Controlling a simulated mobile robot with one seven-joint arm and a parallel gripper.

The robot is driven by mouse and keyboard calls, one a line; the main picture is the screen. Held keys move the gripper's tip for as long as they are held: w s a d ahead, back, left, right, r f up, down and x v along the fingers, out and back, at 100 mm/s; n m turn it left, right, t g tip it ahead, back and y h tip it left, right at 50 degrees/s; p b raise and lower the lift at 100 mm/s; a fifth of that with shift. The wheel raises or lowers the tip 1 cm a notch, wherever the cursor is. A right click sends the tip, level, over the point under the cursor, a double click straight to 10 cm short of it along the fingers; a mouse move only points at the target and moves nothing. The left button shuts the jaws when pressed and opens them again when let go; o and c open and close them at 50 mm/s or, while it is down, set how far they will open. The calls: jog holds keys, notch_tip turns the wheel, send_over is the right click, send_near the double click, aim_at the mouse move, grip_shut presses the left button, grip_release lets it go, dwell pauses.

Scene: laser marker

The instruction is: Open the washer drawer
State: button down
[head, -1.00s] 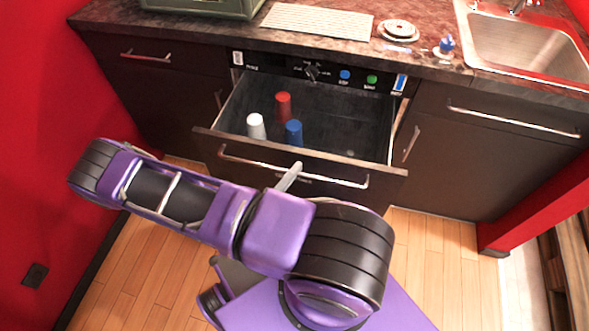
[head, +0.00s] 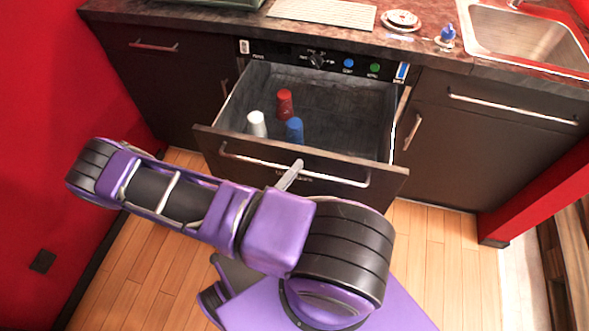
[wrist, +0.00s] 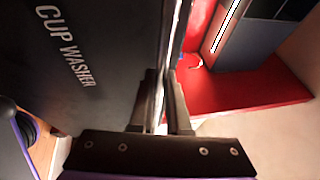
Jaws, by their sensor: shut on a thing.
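The washer drawer (head: 385,172) is pulled well out from under the control panel, and its dark inside shows. A white cup (head: 257,124), a red cup (head: 285,104) and a blue cup (head: 294,131) stand in it. A metal bar handle (head: 335,180) runs across its front. My gripper (head: 290,175) is at the middle of this handle, mostly hidden behind my purple arm in the head view. In the wrist view my gripper (wrist: 162,105) is shut around the handle, beside the dark front lettered "CUP WASHER" (wrist: 65,45).
The control panel (head: 320,61) with a knob and coloured buttons is above the drawer. Closed cabinets flank it, with a sink (head: 525,40) at the right. Red walls stand at left and right. Wood floor (head: 440,260) is clear between my base and the right cabinet.

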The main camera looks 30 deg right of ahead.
jog(key=c, duration=0.9)
grip_release()
jog(key=b+v, duration=0.1)
jog(key=v, duration=1.6)
jog(key=shift+a+f, duration=0.15)
jog(key=shift+a, duration=0.1)
